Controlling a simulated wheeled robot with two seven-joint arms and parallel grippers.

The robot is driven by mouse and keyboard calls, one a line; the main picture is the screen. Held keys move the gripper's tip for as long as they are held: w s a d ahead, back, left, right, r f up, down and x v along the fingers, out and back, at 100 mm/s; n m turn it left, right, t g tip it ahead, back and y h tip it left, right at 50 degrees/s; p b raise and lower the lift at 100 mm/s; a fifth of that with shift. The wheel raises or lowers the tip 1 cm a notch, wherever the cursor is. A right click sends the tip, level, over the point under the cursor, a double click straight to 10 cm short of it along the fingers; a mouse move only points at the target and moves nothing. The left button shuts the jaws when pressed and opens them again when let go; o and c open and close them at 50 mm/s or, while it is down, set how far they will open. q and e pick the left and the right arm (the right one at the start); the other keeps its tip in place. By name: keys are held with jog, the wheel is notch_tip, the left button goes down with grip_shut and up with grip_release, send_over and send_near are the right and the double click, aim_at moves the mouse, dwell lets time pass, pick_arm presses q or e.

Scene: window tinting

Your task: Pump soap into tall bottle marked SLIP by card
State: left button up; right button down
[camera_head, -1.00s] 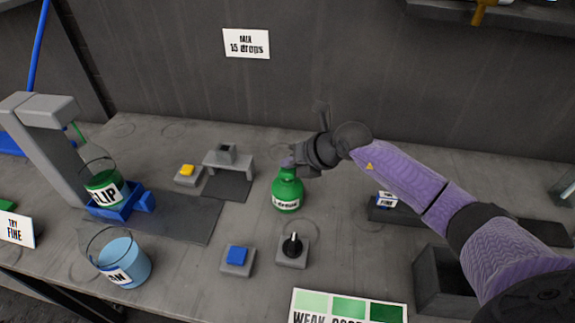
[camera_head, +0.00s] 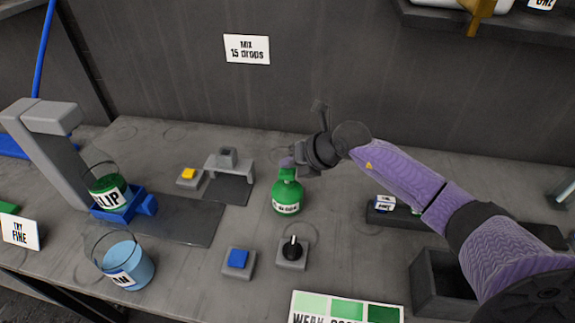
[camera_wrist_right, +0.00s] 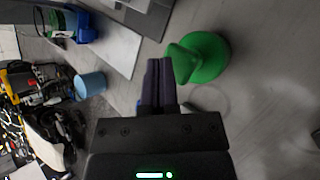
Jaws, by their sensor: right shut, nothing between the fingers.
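The clear container marked SLIP (camera_head: 110,192) stands upright in a blue cradle (camera_head: 135,207) under the grey dispenser head (camera_head: 55,116) and holds dark green liquid. A green bottle (camera_head: 287,196) with a white label, too blurred to read, stands mid-table; it also shows in the wrist view (camera_wrist_right: 205,58). My right gripper (camera_head: 289,163) is shut and empty at the green bottle's top; whether it touches is unclear. In the wrist view its closed fingers (camera_wrist_right: 158,82) lie beside the bottle's top. The wall card (camera_head: 247,49) reads "MIX 15 drops". My left gripper is not in view.
A container of light blue liquid (camera_head: 124,264) stands front left. A blue button (camera_head: 238,260), a black knob (camera_head: 291,249) and a yellow button (camera_head: 188,175) surround the green bottle. A green shade card (camera_head: 345,308) is at the front. An open dark box (camera_head: 440,285) sits right.

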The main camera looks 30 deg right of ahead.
aim_at(290, 173)
jog(key=shift+r, duration=0.35)
notch_tip(290, 173, up, 4)
jog(key=p, duration=0.3)
jog(key=shift+f, duration=0.25)
jog(key=shift+r+p, duration=0.85)
jog(key=shift+p, duration=0.15)
jog(key=shift+f, duration=0.1)
